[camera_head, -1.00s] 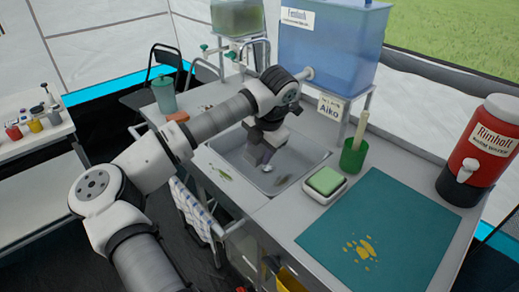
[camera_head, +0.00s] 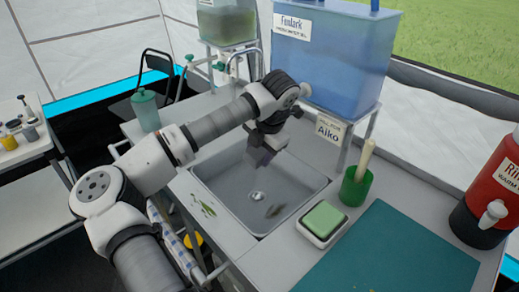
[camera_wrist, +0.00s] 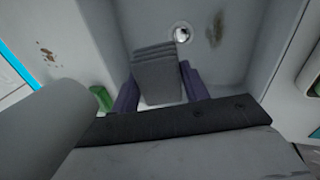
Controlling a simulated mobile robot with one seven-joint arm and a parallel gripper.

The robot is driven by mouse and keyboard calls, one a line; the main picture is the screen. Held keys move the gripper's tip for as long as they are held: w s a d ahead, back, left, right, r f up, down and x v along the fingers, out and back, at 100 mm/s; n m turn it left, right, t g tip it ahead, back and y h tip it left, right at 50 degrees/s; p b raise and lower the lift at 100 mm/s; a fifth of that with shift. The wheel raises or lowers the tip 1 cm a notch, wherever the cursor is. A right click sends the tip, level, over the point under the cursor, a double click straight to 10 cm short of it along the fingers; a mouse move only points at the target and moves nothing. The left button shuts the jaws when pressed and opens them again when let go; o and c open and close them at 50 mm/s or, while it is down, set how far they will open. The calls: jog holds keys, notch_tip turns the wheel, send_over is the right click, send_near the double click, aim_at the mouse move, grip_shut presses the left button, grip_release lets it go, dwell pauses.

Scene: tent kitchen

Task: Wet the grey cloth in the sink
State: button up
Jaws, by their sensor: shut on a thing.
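My gripper (camera_head: 265,148) is over the back part of the metal sink (camera_head: 310,177), pointing down. In the wrist view my gripper's two purple fingers (camera_wrist: 157,88) are closed on the sides of the grey cloth (camera_wrist: 157,65), a folded, ribbed grey block. The cloth hangs below the gripper over the basin; I cannot tell whether it touches the sink floor. In the head view the cloth (camera_head: 261,158) is partly hidden by the gripper. The round drain (camera_head: 258,196) is bare, and it also shows in the wrist view (camera_wrist: 182,33). No running water is visible.
A dark smear (camera_head: 274,211) lies by the drain. Leafy scraps (camera_head: 208,208) lie by the sink's left rim. A blue water tank (camera_head: 335,60) stands behind. A green sponge on a dish (camera_head: 324,219), a green cup (camera_head: 355,187) and a teal mat (camera_head: 395,255) are to the right.

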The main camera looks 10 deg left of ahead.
aim_at(259, 149)
notch_tip(259, 149, down, 4)
jog(key=shift+r+b, duration=0.25)
jog(key=shift+b, duration=0.35)
notch_tip(259, 149, down, 7)
jog(key=b, duration=0.5)
jog(key=shift+r+b, duration=0.2)
jog(key=shift+b, duration=0.15)
jog(key=shift+r, duration=0.1)
jog(key=shift+r+p, duration=2.1)
jog(key=shift+r, duration=2.35)
jog(key=shift+r+p, duration=0.75)
jog(key=shift+r, duration=1.05)
jog(key=shift+w+r, duration=0.15)
jog(key=shift+r, duration=0.05)
jog(key=shift+r, duration=0.1)
